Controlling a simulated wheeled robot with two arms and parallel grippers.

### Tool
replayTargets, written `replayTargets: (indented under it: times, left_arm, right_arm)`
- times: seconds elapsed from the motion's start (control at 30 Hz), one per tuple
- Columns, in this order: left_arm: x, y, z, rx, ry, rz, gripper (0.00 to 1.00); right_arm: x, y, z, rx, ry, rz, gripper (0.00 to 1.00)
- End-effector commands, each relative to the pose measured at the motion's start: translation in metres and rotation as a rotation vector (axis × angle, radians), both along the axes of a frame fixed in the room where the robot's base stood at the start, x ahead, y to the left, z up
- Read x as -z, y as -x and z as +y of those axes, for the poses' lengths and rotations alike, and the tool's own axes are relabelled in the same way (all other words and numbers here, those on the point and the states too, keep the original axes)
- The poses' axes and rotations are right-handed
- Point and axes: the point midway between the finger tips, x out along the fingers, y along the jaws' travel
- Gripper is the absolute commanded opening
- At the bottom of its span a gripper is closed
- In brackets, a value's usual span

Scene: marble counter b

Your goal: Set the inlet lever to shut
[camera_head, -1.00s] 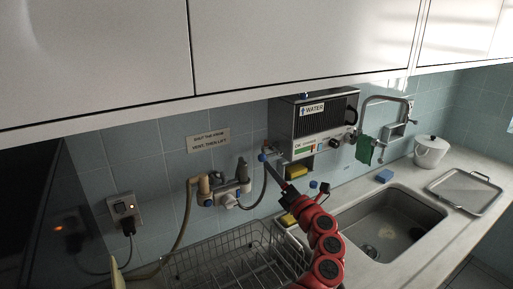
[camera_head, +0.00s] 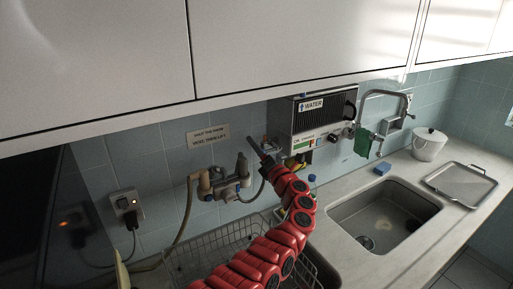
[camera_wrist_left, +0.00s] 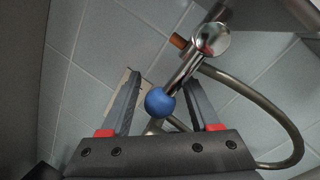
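The inlet lever (camera_wrist_left: 183,76) is a short metal rod with a blue ball knob (camera_wrist_left: 159,102) at its end, joined to a shiny round valve body (camera_wrist_left: 211,39) in the left wrist view. My left gripper (camera_wrist_left: 162,76) is open, its two fingers on either side of the knob with a visible gap to each. In the head view my left gripper (camera_head: 257,149) is at the lower left side of the white and black water unit (camera_head: 310,123) and hides the lever there. My right gripper is not in view.
Pipe fittings with blue caps (camera_head: 226,186) are on the wall to the left, below a label (camera_head: 208,136). A wire dish rack (camera_head: 205,255) stands below. A tap (camera_head: 385,96), sink (camera_head: 385,215) and white pot (camera_head: 429,145) are to the right.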

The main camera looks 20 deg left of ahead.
Motion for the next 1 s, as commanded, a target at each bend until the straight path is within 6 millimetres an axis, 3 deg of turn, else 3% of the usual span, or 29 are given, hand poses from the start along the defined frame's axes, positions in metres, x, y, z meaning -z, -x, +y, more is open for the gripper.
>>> replayTargets:
  times: [0.03, 0.3, 0.33, 1.0]
  left_arm:
    - [0.0, 0.0001, -0.0001, 0.0, 0.0, 0.0, 0.51]
    - [-0.0001, 0.0001, -0.0003, 0.0, 0.0, 0.0, 0.02]
    - [0.0, 0.0001, -0.0004, 0.0, 0.0, 0.0, 0.0]
    - [0.0001, 0.0, -0.0005, 0.001, -0.001, 0.001, 0.0]
  right_arm:
    - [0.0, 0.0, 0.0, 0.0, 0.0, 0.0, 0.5]
    - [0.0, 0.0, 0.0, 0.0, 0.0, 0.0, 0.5]
    - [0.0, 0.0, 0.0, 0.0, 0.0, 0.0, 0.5]
    - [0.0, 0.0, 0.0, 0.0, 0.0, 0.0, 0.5]
